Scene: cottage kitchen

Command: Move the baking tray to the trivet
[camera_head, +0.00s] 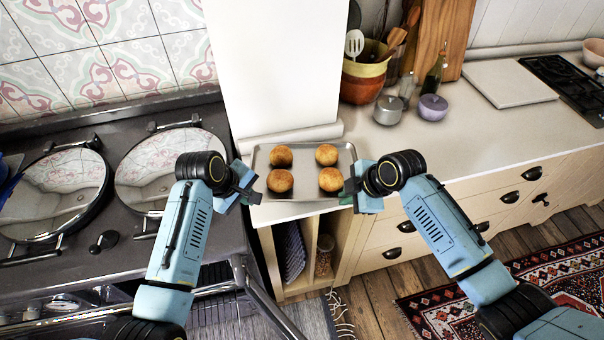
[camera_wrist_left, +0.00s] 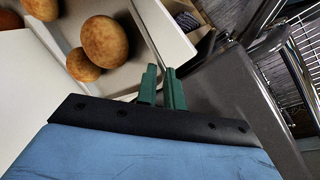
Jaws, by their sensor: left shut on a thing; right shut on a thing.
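The grey metal baking tray (camera_head: 304,171) carries several round golden-brown rolls. It is level, at the front edge of the pale counter; I cannot tell whether it touches the counter. My left gripper (camera_head: 254,183) is shut on its left rim. My right gripper (camera_head: 349,189) is shut on its right rim. In the left wrist view, the green fingers (camera_wrist_left: 161,88) close at the tray's wall (camera_wrist_left: 168,38), with rolls inside the tray. I cannot identify a trivet for certain; a pale square slab (camera_head: 507,82) lies flat on the counter to the right.
A dark range cooker (camera_head: 112,238) with round shiny lids stands at left. Behind the tray is a white block (camera_head: 275,65). A grey lidded pot (camera_head: 388,110), a purple pot (camera_head: 432,107) and a utensil crock (camera_head: 363,82) stand behind right. The counter before the slab is clear.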

